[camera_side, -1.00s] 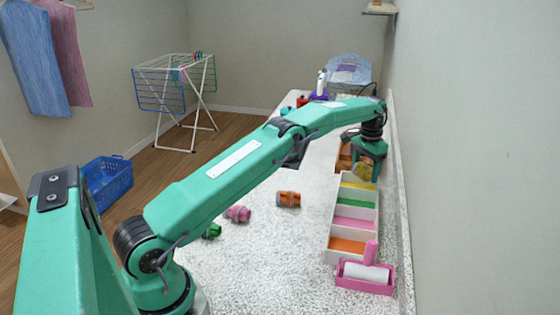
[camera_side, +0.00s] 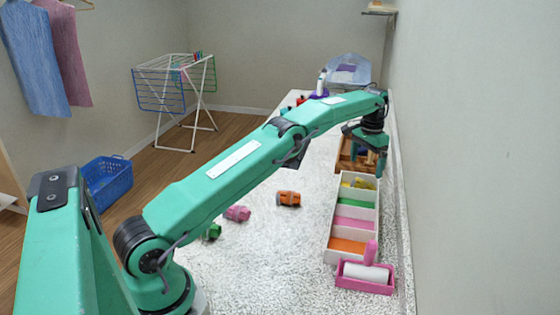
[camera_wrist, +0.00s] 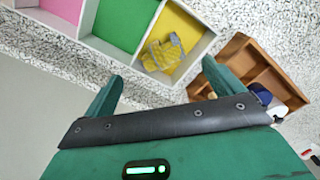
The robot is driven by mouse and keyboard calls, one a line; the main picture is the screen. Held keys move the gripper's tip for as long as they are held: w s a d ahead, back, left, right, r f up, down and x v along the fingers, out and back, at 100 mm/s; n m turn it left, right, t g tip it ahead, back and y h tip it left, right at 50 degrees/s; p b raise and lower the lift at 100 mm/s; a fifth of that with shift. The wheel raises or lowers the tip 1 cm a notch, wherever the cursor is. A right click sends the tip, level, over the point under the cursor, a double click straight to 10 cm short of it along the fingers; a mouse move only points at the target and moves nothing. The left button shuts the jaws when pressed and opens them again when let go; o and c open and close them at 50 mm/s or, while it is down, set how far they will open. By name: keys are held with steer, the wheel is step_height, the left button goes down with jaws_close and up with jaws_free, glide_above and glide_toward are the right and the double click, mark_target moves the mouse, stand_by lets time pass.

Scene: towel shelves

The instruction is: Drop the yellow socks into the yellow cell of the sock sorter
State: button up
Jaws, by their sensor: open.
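The yellow socks (camera_wrist: 163,54) lie in the yellow cell (camera_wrist: 184,30) of the sock sorter (camera_wrist: 210,38), against its wall; they also show in the far cell in the side view (camera_side: 365,184). The sorter (camera_side: 328,240) is a white tray with yellow, green, pink and orange cells. My gripper (camera_wrist: 158,76) is open and empty, its fingers spread above and beyond the sorter's far end. In the side view my gripper (camera_side: 368,160) stands over the wooden box, clear of the socks.
A wooden box (camera_wrist: 240,70) stands just beyond the sorter. A pink lint roller (camera_side: 366,274) sits at its near end. Orange socks (camera_side: 288,199), pink socks (camera_side: 238,213) and green socks (camera_side: 212,231) lie on the speckled counter to the left. A wall runs along the right.

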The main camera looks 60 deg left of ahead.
steer(key=shift+r, duration=0.8)
steer(key=s+d+r, duration=0.4)
steer(key=d+r, duration=0.3)
steer(key=d, duration=0.4)
steer(key=s+d+r+t, duration=0.1)
steer(key=s+r, duration=0.5)
steer(key=s, duration=0.3)
steer(key=s+d+r+t, duration=0.1)
steer(key=s+r+t, duration=0.1)
steer(key=s+r, duration=0.6)
steer(key=s+f+t, duration=0.1)
steer(key=s+f, duration=0.3)
steer(key=s, duration=0.7)
steer(key=s+f+t, duration=0.1)
steer(key=s+f, duration=0.3)
steer(key=s, duration=0.7)
steer(key=shift+d+t, duration=0.15)
steer(key=shift+t, duration=0.15)
